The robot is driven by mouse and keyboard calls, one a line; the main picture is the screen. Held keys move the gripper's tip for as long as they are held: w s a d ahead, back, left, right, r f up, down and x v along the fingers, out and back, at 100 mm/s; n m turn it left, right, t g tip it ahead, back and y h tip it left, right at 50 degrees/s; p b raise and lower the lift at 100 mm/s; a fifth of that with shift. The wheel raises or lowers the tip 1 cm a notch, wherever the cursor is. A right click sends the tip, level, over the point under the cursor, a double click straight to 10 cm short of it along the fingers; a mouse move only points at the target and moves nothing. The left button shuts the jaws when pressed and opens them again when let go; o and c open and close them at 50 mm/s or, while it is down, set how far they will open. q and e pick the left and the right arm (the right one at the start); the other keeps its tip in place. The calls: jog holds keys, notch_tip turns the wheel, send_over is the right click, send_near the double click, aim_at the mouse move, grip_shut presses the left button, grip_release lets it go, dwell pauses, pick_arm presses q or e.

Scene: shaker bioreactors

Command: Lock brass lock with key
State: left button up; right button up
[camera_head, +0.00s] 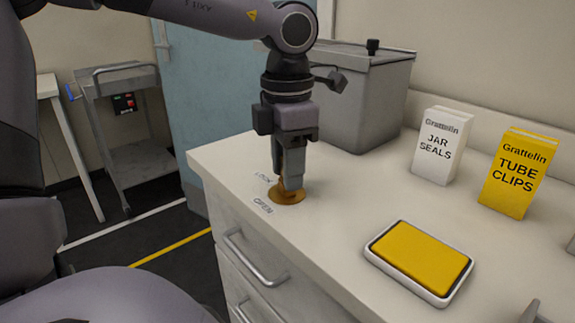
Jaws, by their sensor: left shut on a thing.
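The brass lock (287,197) is a round brass fitting set in the white counter top near its left edge. The words LOCK and OPEN are printed on the counter to its left. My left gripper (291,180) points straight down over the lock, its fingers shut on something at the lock. The key is hidden between the fingers, so I cannot tell how it is turned. A small grey tip at the bottom right edge may be part of my right gripper, but too little shows to be sure.
A grey lidded bin (362,105) stands close behind my left gripper. A white JAR SEALS box (441,145) and a yellow TUBE CLIPS box (518,173) stand at the right. A yellow-topped pad (420,262) lies in front. A grey cart (135,155) stands on the floor at left.

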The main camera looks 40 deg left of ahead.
pick_arm(q)
jog(key=shift+s+f, duration=0.15)
jog(key=shift+f, duration=0.15)
jog(key=shift+n+b, duration=0.3)
jog(key=shift+n, duration=0.2)
jog(key=shift+a+n+b, duration=0.1)
jog(key=shift+n+b, duration=0.35)
jog(key=shift+n, duration=0.45)
jog(key=shift+s+a+n, duration=0.1)
jog(key=shift+a+n, duration=0.05)
jog(key=shift+n, duration=0.55)
jog(key=o, duration=1.1)
jog(key=shift+b, duration=0.35)
jog(key=shift+o, duration=0.2)
